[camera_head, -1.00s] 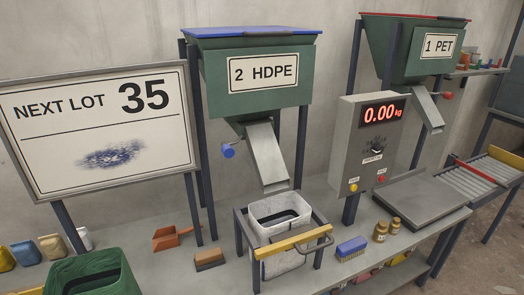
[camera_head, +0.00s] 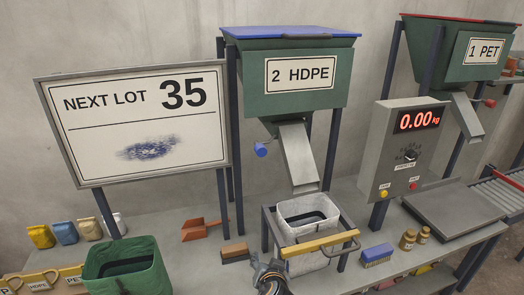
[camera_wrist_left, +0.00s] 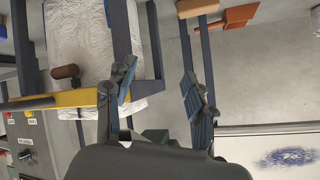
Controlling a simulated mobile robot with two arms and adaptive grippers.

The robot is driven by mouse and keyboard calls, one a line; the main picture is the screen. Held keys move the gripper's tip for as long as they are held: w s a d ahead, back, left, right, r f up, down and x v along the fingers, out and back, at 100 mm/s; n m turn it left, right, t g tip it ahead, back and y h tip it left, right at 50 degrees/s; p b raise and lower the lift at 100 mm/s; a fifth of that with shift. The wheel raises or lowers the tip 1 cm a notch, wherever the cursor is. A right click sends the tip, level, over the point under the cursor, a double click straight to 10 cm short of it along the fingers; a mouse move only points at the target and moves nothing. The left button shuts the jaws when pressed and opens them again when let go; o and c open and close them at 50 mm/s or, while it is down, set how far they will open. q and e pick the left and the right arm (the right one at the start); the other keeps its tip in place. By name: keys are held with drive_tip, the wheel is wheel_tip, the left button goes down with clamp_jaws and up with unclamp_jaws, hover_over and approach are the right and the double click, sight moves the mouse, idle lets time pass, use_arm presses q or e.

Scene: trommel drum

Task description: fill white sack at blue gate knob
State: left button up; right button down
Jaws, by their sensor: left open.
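The white sack (camera_head: 305,209) hangs open in a dark stand with a yellow front bar (camera_head: 318,243), below the sloping chute (camera_head: 299,158) of the 2 HDPE hopper (camera_head: 295,85). The blue gate knob (camera_head: 261,149) is at the chute's left side. My left gripper (camera_head: 268,270) shows at the bottom edge in the head view, in front of the stand and well below the knob. The right gripper is not in view.
A green sack (camera_head: 124,262) stands at the front left, below the lot 35 board (camera_head: 137,125). An orange scoop (camera_head: 203,229), brown brush (camera_head: 235,253) and blue brush (camera_head: 377,255) lie on the table.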

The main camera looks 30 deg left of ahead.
use_arm(q)
wheel_tip(320, 180, up, 6)
drive_tip(key=a+n+y, duration=0.1)
drive_tip(key=n+t+y, duration=0.3)
drive_tip(key=n+y, duration=0.1)
drive_tip(key=y, duration=0.2)
approach(263, 155)
drive_tip(key=p+x, duration=0.2)
drive_tip(key=x, duration=1)
drive_tip(key=shift+w+f, duration=0.15)
clamp_jaws()
